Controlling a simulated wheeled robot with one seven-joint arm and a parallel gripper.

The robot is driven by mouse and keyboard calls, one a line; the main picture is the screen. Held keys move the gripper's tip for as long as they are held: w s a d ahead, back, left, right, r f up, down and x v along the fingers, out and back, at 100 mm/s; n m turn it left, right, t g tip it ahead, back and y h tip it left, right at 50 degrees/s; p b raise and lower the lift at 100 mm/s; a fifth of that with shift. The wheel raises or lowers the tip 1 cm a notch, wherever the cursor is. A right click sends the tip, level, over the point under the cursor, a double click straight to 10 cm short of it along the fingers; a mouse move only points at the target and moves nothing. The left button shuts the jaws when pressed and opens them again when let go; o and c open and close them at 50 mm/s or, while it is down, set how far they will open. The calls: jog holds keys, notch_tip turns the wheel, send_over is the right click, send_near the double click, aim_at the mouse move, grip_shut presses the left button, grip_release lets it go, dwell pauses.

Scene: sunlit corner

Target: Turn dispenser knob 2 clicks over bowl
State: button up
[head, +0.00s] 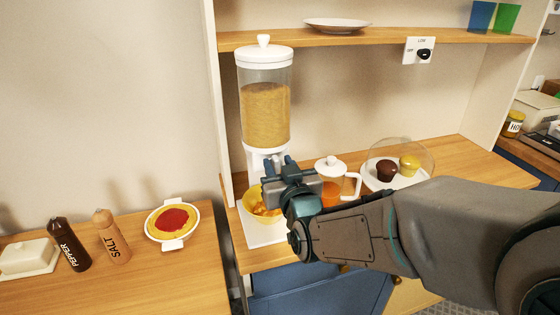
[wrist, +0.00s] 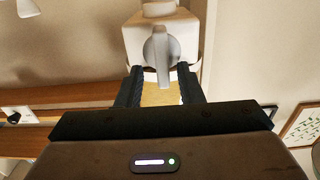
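The cereal dispenser (head: 265,112) stands on the counter, with a clear hopper of tan cereal and a white lid. In the wrist view its grey knob (wrist: 160,47) sits on the white dispenser body (wrist: 135,35), with its handle pointing down the picture. A yellow bowl (head: 254,197) with orange-yellow contents is under the outlet, partly hidden by my gripper (head: 279,168). In the wrist view my gripper (wrist: 160,85) is open, its two fingers apart on either side of the knob handle's end. I cannot tell whether either finger touches the knob.
A pitcher of orange drink (head: 331,180) stands close right of my gripper. Farther right is a domed plate with muffins (head: 395,180). A wooden shelf (head: 380,35) runs above. Pepper (head: 68,245), salt (head: 111,235) and a red-topped dish (head: 172,222) are at left.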

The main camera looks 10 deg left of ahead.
jog(key=shift+s+a, duration=0.1)
jog(key=shift+s, duration=0.05)
grip_shut()
jog(key=shift+f+b, duration=0.1)
jog(key=shift+b, duration=0.55)
jog(key=m+b, duration=0.1)
jog(key=b, duration=0.1)
jog(key=m+b, duration=0.2)
jog(key=b, duration=0.1)
jog(key=shift+f, duration=0.25)
jog(key=m+b, duration=0.5)
jog(key=b, duration=0.1)
jog(key=d+m+b, duration=0.1)
jog(key=m+b, duration=0.3)
jog(key=b, duration=0.3)
jog(key=w+f+m+b, duration=0.1)
jog(key=m+b, duration=0.4)
jog(key=b, duration=0.2)
jog(key=shift+d+m, duration=0.25)
jog(key=shift+m, duration=0.05)
